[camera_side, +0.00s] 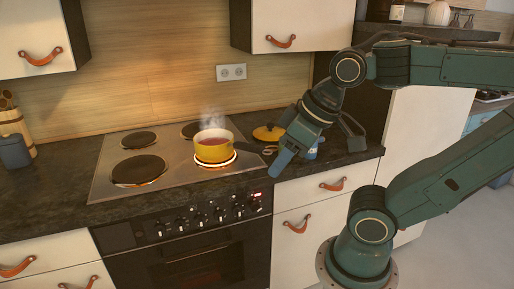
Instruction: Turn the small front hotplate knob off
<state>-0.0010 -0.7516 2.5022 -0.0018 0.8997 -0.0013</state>
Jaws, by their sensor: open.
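A row of several dark knobs (219,214) runs along the black oven front below the cooktop. I cannot tell which one belongs to the small front hotplate, nor how each is turned. The small front hotplate (214,164) shows a bright glowing rim under a steaming yellow pot (214,148) with reddish contents. The pot's dark handle points right. My gripper (316,158) is open and empty above the counter, right of the pot and above and right of the knobs. Its near finger hangs close to the counter's front edge.
A yellow lid (268,133) lies on the counter between pot and gripper, with a small blue item (312,151) partly hidden by the gripper. A large front-left hotplate (139,170) has an orange edge. Space before the oven is clear.

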